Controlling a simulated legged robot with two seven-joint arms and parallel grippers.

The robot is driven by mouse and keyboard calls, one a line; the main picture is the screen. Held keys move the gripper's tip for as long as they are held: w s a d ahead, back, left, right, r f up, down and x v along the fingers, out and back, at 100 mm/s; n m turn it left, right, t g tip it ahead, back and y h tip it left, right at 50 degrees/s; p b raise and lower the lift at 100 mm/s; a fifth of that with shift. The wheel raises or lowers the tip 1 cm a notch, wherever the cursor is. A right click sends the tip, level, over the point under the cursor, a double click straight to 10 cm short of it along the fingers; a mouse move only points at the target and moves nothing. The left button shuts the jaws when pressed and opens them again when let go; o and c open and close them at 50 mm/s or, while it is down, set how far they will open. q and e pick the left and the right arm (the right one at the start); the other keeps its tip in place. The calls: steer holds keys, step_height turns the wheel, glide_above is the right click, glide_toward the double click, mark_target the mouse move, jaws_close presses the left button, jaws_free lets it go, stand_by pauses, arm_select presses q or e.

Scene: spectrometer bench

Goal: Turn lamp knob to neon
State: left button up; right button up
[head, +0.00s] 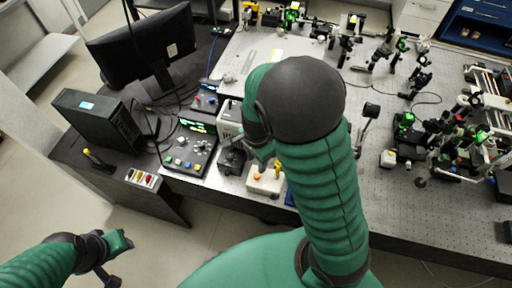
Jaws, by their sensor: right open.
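I cannot tell for certain which control is the lamp knob, and its setting is too small to read. A pale box (229,117) stands on the bench, partly covered by my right arm. A white box with orange and yellow parts (264,180) sits at the bench's front edge. My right gripper (243,147) is open and empty, above the bench between these two boxes. Its fingers are small and partly hidden by my arm. My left gripper (109,277) is low at the left, away from the bench, and its jaws are unclear.
A control panel with coloured buttons (188,155) and a green-lit display (197,123) stand left of my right gripper. A monitor (143,45) and a black case (98,119) are further left. Optics on posts (410,130) fill the right of the perforated table (385,195).

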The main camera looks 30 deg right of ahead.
step_height(320, 180, up, 8)
stand_by(0.5)
steer(key=s+a+f+n+t+b, duration=0.1)
steer(key=f+n+b, duration=0.3)
steer(key=n, duration=0.4)
steer(key=s+a+f+n+t+b, duration=0.1)
steer(key=s+a+f+n+b, duration=0.2)
steer(key=f+n, duration=0.4)
steer(key=shift+s+a+n+t+b, duration=0.35)
steer(key=shift+n+b, duration=0.25)
steer(key=shift+n, duration=0.4)
